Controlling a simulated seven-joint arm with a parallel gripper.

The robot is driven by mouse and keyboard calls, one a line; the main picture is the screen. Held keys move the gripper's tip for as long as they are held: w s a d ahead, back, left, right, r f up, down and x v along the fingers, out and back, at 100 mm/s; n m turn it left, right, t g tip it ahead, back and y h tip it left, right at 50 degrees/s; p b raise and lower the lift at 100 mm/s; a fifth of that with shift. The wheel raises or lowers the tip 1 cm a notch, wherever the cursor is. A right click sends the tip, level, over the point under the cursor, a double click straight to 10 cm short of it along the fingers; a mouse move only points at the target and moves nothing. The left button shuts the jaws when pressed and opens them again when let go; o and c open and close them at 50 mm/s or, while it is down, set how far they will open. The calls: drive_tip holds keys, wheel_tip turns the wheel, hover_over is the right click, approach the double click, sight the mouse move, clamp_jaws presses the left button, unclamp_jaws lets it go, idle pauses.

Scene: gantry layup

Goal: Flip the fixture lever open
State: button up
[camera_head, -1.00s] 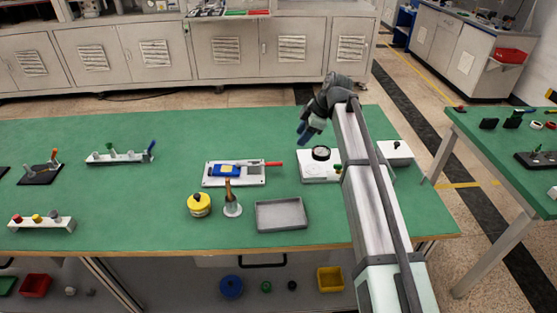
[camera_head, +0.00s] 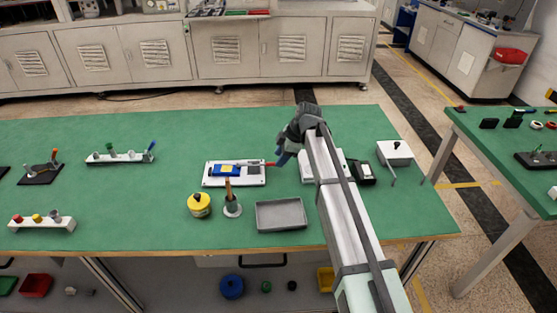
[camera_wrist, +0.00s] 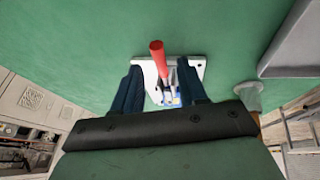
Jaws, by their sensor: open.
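The fixture is a white base plate (camera_head: 252,181) with a blue block (camera_head: 226,171) on it, lying on the green table. Its lever with a red handle (camera_head: 270,164) points right, toward my gripper. My gripper (camera_head: 280,160) is at the right end of the fixture, close to the red handle. In the wrist view, the red handle (camera_wrist: 157,48) stands between the two dark fingers of my open gripper (camera_wrist: 163,82), with no clear contact. The blue block is mostly hidden there behind the handle and gripper.
A grey tray (camera_head: 281,215), a brown-handled tool in a holder (camera_head: 231,207) and a yellow container (camera_head: 199,206) stand in front of the fixture. A white box (camera_head: 396,152) and a black device (camera_head: 363,172) are right of my arm.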

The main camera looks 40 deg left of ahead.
drive_tip(key=shift+x, duration=1.15)
clamp_jaws()
